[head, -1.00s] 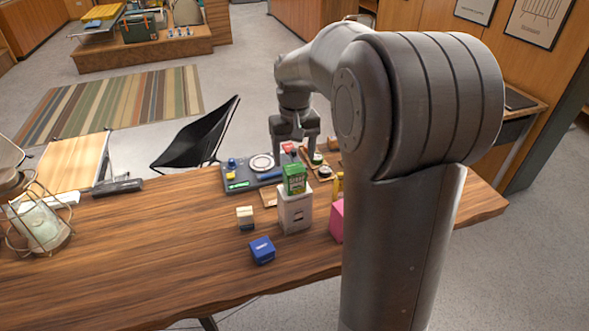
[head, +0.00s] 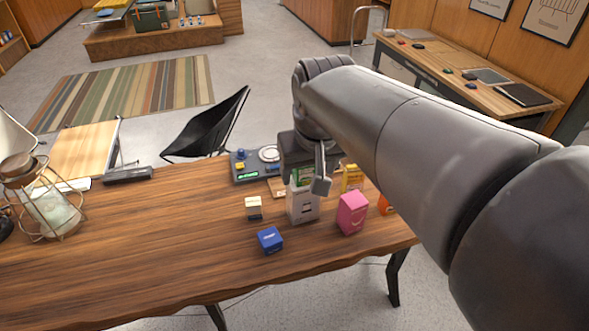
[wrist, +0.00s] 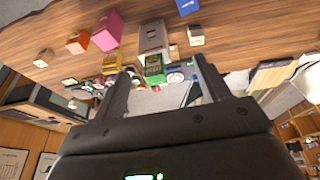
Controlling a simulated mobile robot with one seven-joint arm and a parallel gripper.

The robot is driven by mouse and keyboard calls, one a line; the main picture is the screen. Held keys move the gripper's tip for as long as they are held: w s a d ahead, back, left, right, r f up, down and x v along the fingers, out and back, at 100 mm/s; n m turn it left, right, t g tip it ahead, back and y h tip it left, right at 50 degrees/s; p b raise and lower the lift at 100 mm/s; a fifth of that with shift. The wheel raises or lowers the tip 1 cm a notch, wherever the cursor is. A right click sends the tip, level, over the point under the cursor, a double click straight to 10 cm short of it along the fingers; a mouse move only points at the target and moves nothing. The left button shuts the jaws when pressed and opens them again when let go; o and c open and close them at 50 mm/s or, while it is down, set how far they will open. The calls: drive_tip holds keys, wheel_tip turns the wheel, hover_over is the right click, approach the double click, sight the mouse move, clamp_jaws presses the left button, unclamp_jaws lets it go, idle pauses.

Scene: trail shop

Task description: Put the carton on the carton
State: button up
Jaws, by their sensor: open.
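A green carton (head: 303,176) appears to stand on top of a taller white-grey carton (head: 302,207) on the wooden table. In the wrist view, which looks upside down, the green carton (wrist: 154,67) shows against the end of the white-grey carton (wrist: 152,36). My gripper (head: 306,182) is open over the green carton and partly hides it in the head view. In the wrist view, the green carton lies between the two fingers (wrist: 163,72), closer to the left one. I cannot tell whether a finger touches it.
A pink carton (head: 352,214), a yellow carton (head: 352,177) and an orange box (head: 386,205) stand to the right. A blue box (head: 270,240) and a cream-and-black box (head: 253,208) stand left and in front. A dark tray (head: 246,168) lies behind. The table's left middle is clear.

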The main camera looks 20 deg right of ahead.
drive_tip(key=s+a+f+t, duration=0.1)
drive_tip(key=s+f+t, duration=0.1)
drive_tip(key=s, duration=0.6)
drive_tip(key=shift+f, duration=0.4)
drive_tip(key=shift+a, duration=0.1)
